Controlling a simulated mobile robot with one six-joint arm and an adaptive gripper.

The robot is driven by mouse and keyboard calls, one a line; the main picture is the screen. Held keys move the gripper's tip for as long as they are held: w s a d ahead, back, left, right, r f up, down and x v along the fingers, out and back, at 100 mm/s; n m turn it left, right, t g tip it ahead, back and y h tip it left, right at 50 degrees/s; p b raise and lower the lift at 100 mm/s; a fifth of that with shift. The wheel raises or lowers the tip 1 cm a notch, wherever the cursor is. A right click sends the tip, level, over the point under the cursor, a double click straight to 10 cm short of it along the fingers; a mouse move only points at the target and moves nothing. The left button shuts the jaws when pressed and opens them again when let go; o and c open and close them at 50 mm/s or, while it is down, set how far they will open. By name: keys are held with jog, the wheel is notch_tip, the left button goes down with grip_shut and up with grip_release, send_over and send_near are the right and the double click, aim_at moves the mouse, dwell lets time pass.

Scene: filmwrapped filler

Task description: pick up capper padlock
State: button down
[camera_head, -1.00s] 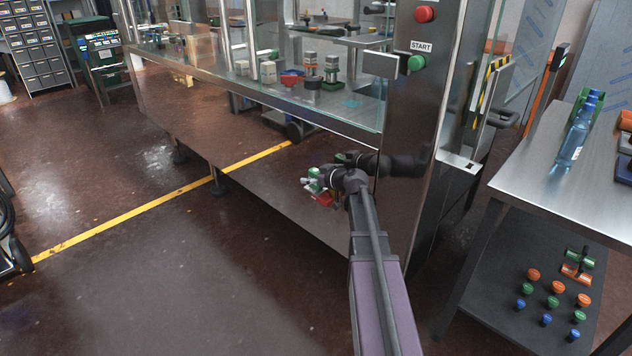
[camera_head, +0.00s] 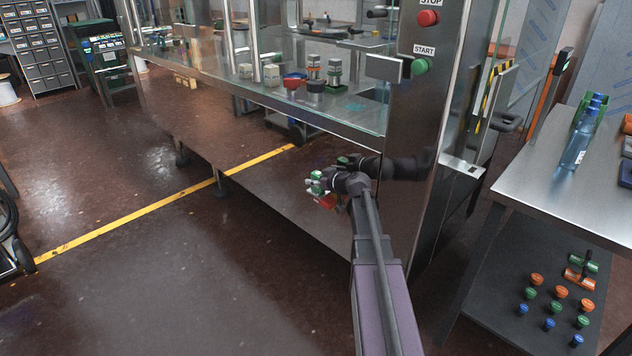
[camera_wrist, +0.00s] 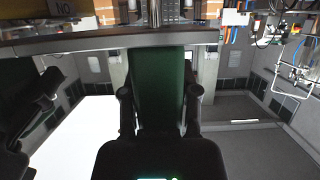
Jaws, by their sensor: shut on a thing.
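My gripper (camera_head: 322,187) is in front of the lower steel panel of the machine, low over the floor. In the wrist view my gripper (camera_wrist: 160,112) has its two black fingers on either side of a dark green thing (camera_wrist: 160,75), shut on it. In the head view a small green and white thing (camera_head: 317,180) shows at the gripper, with a red piece (camera_head: 327,202) just below. They are too small to tell for sure which is the capper padlock. No other padlock is clear in view.
The glass-fronted machine (camera_head: 240,100) stands close ahead, with START and STOP buttons on its post (camera_head: 410,150). A steel table (camera_head: 540,185) with a blue bottle (camera_head: 577,145) is at the right, above a shelf of coloured knobs.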

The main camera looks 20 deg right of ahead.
aim_at(315, 171)
jog(key=shift+r, duration=0.1)
notch_tip(315, 171, up, 4)
jog(key=p, duration=0.3)
jog(key=shift+p, duration=0.4)
jog(key=s+d+p, duration=0.1)
jog(key=s+d, duration=0.1)
jog(key=s, duration=1.3)
jog(key=shift+s+d+r, duration=0.35)
jog(key=shift+s+d, duration=0.05)
notch_tip(315, 171, up, 19)
jog(key=p, duration=1.9)
jog(key=shift+f, duration=0.1)
